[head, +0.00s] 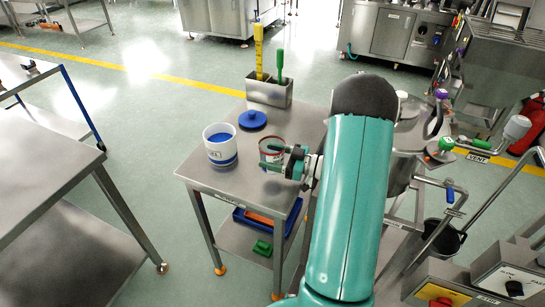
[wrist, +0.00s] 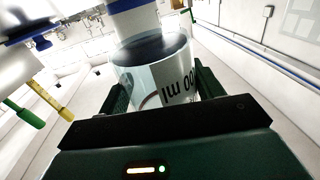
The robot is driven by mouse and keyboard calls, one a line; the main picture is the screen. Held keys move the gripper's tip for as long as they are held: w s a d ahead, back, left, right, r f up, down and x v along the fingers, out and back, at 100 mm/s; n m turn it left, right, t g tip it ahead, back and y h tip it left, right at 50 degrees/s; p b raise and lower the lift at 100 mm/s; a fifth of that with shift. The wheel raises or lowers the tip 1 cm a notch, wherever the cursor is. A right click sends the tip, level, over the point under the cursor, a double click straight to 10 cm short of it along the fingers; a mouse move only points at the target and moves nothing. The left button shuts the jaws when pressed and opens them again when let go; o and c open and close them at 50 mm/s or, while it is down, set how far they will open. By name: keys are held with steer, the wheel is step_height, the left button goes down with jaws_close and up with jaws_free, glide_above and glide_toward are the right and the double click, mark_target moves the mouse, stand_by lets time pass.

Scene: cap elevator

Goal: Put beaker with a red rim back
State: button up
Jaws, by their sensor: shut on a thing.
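The beaker with a red rim (head: 271,143) is at my gripper (head: 272,156) over the right part of the small steel table (head: 222,182) in the head view. My gripper's fingers are shut around its side. In the wrist view the clear beaker (wrist: 150,75) sits between the two dark green fingers (wrist: 160,95), with part of a printed "ml" label showing. In the head view its lower part is partly hidden by my gripper, and I cannot tell whether it touches the tabletop.
A white beaker with blue contents (head: 220,152) stands to the left on the table. A blue lid (head: 252,120) lies behind it. A steel holder (head: 268,93) with a yellow and a green tool stands at the back. A machine with handles is close on the right.

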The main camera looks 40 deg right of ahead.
mark_target(261, 145)
steer(key=shift+r, duration=1.8)
